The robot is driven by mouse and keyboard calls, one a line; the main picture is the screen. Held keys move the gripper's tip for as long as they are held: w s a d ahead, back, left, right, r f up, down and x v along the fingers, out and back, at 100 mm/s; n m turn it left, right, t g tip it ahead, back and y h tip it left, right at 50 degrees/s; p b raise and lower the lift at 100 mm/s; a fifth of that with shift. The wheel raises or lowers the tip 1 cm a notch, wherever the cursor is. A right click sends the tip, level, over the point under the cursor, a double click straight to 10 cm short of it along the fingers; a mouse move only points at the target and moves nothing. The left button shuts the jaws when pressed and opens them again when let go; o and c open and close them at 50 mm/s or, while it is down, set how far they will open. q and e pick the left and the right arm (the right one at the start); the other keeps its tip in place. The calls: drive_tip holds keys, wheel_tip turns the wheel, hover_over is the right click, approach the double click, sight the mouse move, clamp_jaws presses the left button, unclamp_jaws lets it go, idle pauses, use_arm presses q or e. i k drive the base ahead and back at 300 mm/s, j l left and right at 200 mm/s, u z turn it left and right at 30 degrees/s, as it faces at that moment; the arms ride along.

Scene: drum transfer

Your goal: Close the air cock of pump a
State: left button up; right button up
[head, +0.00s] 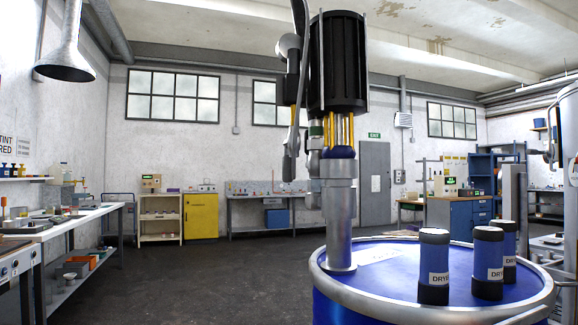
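A pump (337,62) with a black ribbed cylinder stands upright on a blue drum (395,262). Its grey tube (339,215) goes down to the drum lid. Yellow rods (348,130) show below the cylinder. Grey and dark fittings (291,60) sit on its left side, and a small green-banded part (315,131) is lower down. I cannot tell which fitting is the air cock or how it is set. A long grey piece hangs along the left side, its nature unclear. I make out no gripper of mine.
Several dark blue canisters marked as dryer (434,262) stand on the lid's right. Grey equipment (567,130) is cut off at the right edge. A bench (62,226) runs along the left wall. The floor (215,275) left of the drum is clear.

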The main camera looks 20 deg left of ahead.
sight(287, 161)
drive_tip(key=i+j+z, duration=0.2)
drive_tip(key=j, duration=0.4)
drive_tip(key=i+j+z, duration=0.1)
drive_tip(key=j+z, duration=0.15)
drive_tip(key=j, duration=0.3)
drive_tip(key=j+z, duration=0.2)
drive_tip(key=j, duration=0.4)
drive_tip(key=i, duration=0.05)
